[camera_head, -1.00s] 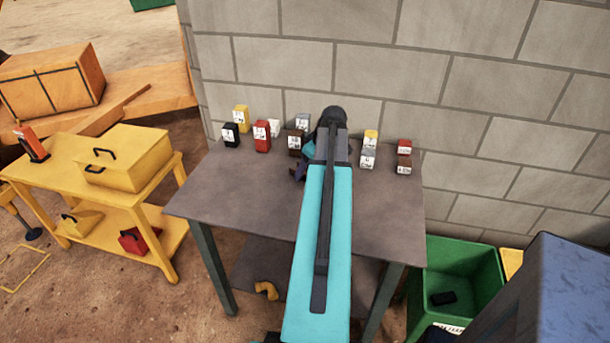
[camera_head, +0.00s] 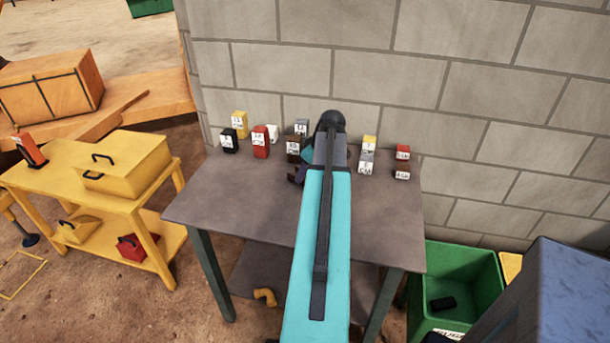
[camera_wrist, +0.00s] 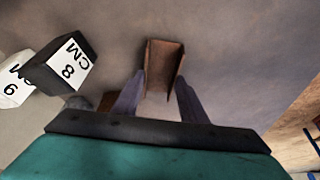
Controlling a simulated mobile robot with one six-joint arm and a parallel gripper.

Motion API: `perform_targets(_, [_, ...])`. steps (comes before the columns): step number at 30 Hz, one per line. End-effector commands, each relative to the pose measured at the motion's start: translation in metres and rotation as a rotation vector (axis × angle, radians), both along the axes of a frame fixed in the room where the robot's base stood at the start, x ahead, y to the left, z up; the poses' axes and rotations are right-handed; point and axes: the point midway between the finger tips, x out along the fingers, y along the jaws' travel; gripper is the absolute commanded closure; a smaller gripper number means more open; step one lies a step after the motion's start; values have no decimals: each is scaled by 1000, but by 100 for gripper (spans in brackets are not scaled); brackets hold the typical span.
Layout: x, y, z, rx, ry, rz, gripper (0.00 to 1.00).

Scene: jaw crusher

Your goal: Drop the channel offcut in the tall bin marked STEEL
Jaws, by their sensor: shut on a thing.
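The channel offcut (camera_wrist: 163,68) is a short rust-brown U-shaped piece, seen in the wrist view between the two purple-grey fingers of my gripper (camera_wrist: 158,103). The gripper is shut on it, and the grey tabletop is behind it. In the head view my turquoise arm reaches over the grey table (camera_head: 240,205) and hides the offcut and most of the gripper. No bin with a readable STEEL mark shows. A tall blue-grey thing (camera_head: 570,290) at the lower right is cut off, and I cannot tell what it is.
Several small labelled blocks, including a red one (camera_head: 260,142) and a black one (camera_wrist: 72,62), stand along the back of the table by the block wall (camera_head: 480,90). A green bin (camera_head: 482,262) with a dark piece inside stands right of the table. A yellow bench (camera_head: 60,178) is left.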

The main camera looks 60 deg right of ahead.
Motion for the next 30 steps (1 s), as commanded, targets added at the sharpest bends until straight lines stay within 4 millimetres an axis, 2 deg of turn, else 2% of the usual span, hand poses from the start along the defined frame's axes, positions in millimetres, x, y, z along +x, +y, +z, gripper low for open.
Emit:
perform_targets(14, [-1, 0, 32, -1, -2, 0, 99])
perform_targets(30, [-59, 46, 36, -1, -1, 0, 99])
